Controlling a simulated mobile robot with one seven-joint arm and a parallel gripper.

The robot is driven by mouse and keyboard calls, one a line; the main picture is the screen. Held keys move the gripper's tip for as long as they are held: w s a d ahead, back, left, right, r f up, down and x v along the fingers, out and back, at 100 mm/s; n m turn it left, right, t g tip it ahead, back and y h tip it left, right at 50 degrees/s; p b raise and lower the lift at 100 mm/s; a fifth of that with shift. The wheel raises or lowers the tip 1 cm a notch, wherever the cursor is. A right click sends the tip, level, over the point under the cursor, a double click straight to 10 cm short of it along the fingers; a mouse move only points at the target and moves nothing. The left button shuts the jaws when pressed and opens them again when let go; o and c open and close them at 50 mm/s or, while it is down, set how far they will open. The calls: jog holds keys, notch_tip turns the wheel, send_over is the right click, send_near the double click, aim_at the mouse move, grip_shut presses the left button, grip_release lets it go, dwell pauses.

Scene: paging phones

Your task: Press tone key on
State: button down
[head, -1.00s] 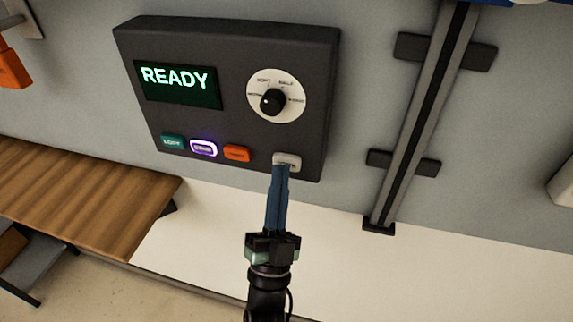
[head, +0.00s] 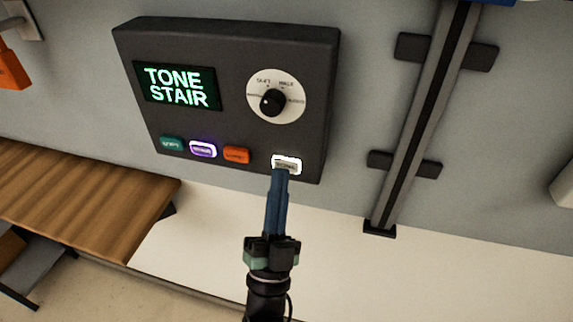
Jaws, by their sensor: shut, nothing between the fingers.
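The dark paging panel (head: 235,120) hangs on the wall. Its screen (head: 177,87) reads "TONE STAIR" in green. The white key (head: 287,163) at the lower right is lit with a bright rim; its small lettering is too blurred to read surely. My gripper (head: 280,174) is shut and empty, its blue fingers pointing up with the tips just below the white key. I cannot tell whether they touch it.
A dial (head: 275,99) with a black knob sits above the white key. To its left are a teal key (head: 171,144), a purple key (head: 203,149) with a lit rim and an orange key (head: 236,155). A wooden bench (head: 80,200) stands left; a rail (head: 425,115) runs right.

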jog(key=s+a+p, duration=0.1)
jog(key=s+a, duration=0.1)
jog(key=s, duration=0.3)
jog(key=shift+s, duration=0.35)
dwell(0.4)
